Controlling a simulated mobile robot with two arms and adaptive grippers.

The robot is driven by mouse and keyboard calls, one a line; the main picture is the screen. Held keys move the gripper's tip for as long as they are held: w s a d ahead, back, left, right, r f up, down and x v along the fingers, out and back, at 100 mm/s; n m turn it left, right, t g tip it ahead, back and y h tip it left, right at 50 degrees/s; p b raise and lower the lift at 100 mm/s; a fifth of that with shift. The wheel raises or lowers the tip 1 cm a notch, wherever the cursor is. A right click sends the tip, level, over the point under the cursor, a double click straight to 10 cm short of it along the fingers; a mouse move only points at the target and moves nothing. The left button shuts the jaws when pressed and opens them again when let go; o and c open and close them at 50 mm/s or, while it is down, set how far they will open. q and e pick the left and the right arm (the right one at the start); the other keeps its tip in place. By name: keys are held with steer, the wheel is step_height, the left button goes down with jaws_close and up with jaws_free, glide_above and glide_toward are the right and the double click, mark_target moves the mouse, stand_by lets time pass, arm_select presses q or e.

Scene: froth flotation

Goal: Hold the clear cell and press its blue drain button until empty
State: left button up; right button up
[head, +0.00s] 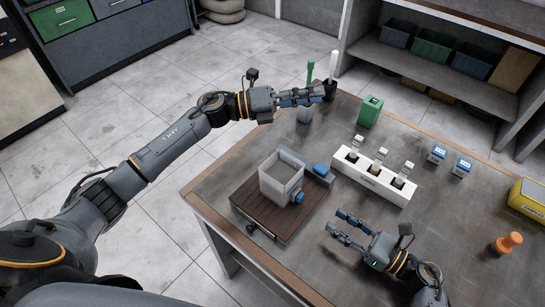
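The clear cell (270,187) is an open-topped, box-shaped vessel standing upright on a dark wooden board (248,211) at the table's left side. A round blue button (298,197) sits low on its right-hand side. A blue block (321,171) stands just right of the cell. My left gripper (318,95) is away from the cell, at the table's far left corner beside tools with green and white handles; its finger gap is unclear. My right gripper (338,222) is open and empty, to the right of the cell and button, not touching either.
A white rack (370,180) with several small bottles stands right of the cell. A green container (370,111), small blue-and-white boxes (437,154), a yellow box (528,198) and an orange object (508,242) are on the table. The table's middle right is clear.

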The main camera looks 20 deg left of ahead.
arm_select(q)
steer(key=s+d+f+m+g+y, duration=0.1)
steer(key=s+d+m+g+y, duration=0.1)
steer(key=s+d+m+g, duration=0.6)
steer(key=m+y, duration=1.3)
steer(key=y, duration=0.2)
glide_above(273, 200)
steer(key=shift+g, duration=0.3)
step_height(273, 200, down, 8)
steer(key=shift+w+a+r, duration=0.1)
steer(key=shift+r, duration=0.15)
step_height(273, 200, down, 14)
steer(key=shift+r, duration=0.25)
steer(key=shift+c, duration=0.5)
jaws_close()
